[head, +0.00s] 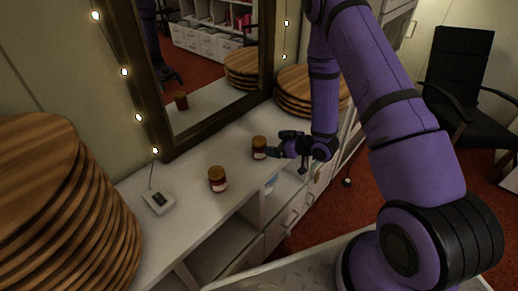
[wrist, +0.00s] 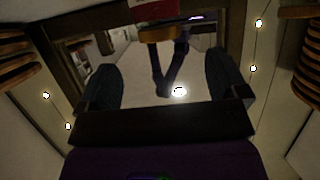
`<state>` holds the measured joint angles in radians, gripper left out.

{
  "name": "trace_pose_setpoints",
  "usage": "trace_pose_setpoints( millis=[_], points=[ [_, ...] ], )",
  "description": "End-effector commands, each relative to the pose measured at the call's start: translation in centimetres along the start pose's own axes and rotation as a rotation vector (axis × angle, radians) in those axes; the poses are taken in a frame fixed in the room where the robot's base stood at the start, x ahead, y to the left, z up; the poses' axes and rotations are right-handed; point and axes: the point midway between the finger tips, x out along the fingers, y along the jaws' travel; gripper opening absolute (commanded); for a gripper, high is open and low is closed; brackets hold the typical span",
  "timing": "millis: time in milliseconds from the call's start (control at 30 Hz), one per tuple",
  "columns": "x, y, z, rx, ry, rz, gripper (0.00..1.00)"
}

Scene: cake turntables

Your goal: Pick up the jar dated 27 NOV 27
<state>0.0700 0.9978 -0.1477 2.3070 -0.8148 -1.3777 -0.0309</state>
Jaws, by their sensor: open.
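Two small jars with dark red contents, golden-brown lids and pale labels stand upright on the white counter. The nearer jar (head: 218,180) is left of the farther jar (head: 259,148). The dates on their labels are too small to read. My gripper (head: 273,152) is at the right side of the farther jar, very close to it; whether it touches cannot be told. In the wrist view, which is upside down, my open fingers (wrist: 163,75) are spread apart with nothing between them. A jar with a golden lid (wrist: 158,35) shows beyond the fingertips at the top edge.
A dark-framed mirror (head: 165,125) stands behind the counter (head: 185,200) and reflects a jar. Stacked wooden turntables stand at the left (head: 105,215) and far back (head: 290,85).

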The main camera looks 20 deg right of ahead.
Motion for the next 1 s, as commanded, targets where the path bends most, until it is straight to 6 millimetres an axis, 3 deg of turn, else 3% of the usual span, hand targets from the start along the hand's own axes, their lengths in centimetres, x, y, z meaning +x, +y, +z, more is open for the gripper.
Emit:
trace_pose_setpoints(
  millis=[100,367,700,1000],
  points=[
    [1.8,-0.1,0.0,-0.002,-0.001,-0.002,0.92],
    [3.6,0.0,-0.1,0.000,-0.001,0.000,0.92],
    [7.8,0.1,-0.3,0.000,-0.001,0.000,0.92],
    [8.3,0.1,-0.3,0.000,-0.001,0.001,0.92]
  ],
)
